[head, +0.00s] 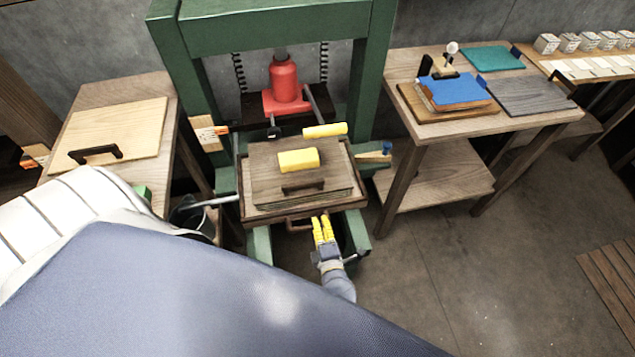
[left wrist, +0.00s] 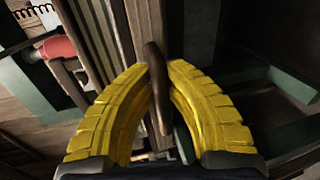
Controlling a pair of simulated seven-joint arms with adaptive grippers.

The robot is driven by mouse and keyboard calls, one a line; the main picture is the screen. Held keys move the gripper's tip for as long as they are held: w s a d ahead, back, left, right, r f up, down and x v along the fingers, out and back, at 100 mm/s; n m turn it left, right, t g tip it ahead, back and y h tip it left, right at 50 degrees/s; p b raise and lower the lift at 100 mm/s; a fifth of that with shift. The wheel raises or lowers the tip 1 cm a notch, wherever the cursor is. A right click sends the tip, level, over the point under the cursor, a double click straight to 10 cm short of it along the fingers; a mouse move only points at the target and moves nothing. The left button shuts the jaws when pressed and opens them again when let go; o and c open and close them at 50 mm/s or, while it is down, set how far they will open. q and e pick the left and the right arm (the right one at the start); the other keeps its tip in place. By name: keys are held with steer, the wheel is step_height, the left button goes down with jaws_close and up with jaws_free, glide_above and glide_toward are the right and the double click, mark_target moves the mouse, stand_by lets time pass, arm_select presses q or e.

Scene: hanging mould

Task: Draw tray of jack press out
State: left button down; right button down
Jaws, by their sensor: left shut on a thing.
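The green jack press (head: 375,60) stands at the back centre, with a red jack (head: 284,80) in its frame. Its wooden tray (head: 246,206) juts out at the front below the jack. On the tray lies a wooden board with a dark handle (head: 303,186) and a yellow block (head: 298,160). My left gripper (head: 322,229), with yellow fingers, is at the tray's front handle (head: 298,226). In the left wrist view the fingers close around the brown handle (left wrist: 158,90), one on each side. My right gripper is not in view.
A wooden table (head: 83,96) with a pale board stands at left. A wooden table (head: 410,70) at right carries a blue pad and boards. A dark bucket (head: 190,216) stands left of the press.

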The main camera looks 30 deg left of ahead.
arm_select(q)
steer(key=shift+f+v, duration=0.15)
steer(key=shift+v, duration=0.6)
steer(key=shift+f+v, duration=0.15)
steer(key=shift+v, duration=0.55)
steer(key=shift+d, duration=0.1)
steer(key=c, duration=1.6)
jaws_free()
steer(key=shift+c, duration=0.2)
steer(key=shift+s, duration=0.1)
